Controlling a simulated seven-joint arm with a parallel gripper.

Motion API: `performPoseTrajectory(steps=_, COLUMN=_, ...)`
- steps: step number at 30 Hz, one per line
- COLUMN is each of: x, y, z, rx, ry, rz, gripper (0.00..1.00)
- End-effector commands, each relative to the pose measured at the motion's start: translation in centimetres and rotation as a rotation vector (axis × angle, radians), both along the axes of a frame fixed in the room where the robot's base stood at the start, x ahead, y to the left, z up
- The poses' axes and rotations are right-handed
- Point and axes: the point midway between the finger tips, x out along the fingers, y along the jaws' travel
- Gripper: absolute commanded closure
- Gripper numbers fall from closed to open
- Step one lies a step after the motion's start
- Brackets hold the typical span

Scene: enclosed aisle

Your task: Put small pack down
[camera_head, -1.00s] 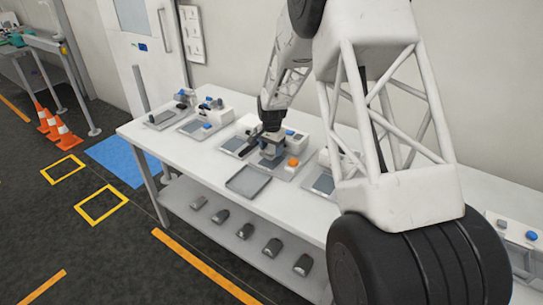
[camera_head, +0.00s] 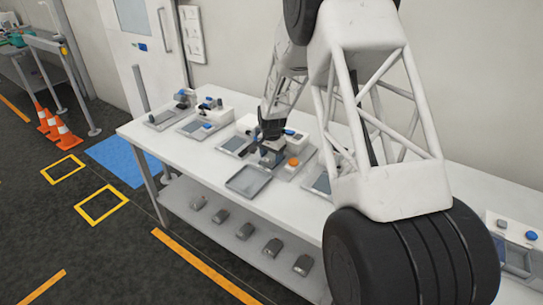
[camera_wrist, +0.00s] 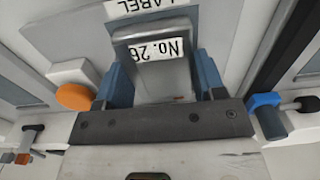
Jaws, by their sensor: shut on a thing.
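The small pack (camera_wrist: 160,75) is a grey block with a white label reading "No. 26". It sits between the two blue fingers of my gripper (camera_wrist: 162,80) in the wrist view, and they are shut on it. In the head view my gripper (camera_head: 271,148) is low over a bench station with an orange button (camera_head: 293,162). That button also shows in the wrist view (camera_wrist: 75,97). Beyond the pack is a blue-grey surface with a "LABEL" strip (camera_wrist: 145,6). I cannot tell whether the pack touches the surface under it.
A shallow grey tray (camera_head: 248,182) lies on the white bench (camera_head: 205,165) just in front of the station. Similar stations stand on both sides. Several dark grey objects lie on the shelf (camera_head: 228,232) below. Orange cones (camera_head: 63,133) stand on the floor at left.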

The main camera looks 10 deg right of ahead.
Motion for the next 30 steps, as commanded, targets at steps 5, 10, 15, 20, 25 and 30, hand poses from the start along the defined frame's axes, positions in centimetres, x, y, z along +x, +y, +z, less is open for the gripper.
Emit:
performPoseTrajectory(steps=5, x=0.0, y=0.0, z=0.0, rx=0.000, ry=0.000, rz=0.000, gripper=0.14)
performPoseTrajectory(steps=10, x=0.0, y=0.0, z=0.0, rx=0.000, ry=0.000, rz=0.000, gripper=0.11)
performPoseTrajectory(steps=15, x=0.0, y=0.0, z=0.1, rx=0.000, ry=0.000, rz=0.000, gripper=0.11)
performPoseTrajectory(steps=20, x=0.0, y=0.0, z=0.7, rx=0.000, ry=-0.001, rz=0.000, gripper=0.11)
performPoseTrajectory(steps=25, x=0.0, y=0.0, z=2.2, rx=0.000, ry=-0.001, rz=0.000, gripper=0.11)
performPoseTrajectory(steps=30, x=0.1, y=0.0, z=4.7, rx=0.000, ry=-0.003, rz=0.000, gripper=0.11)
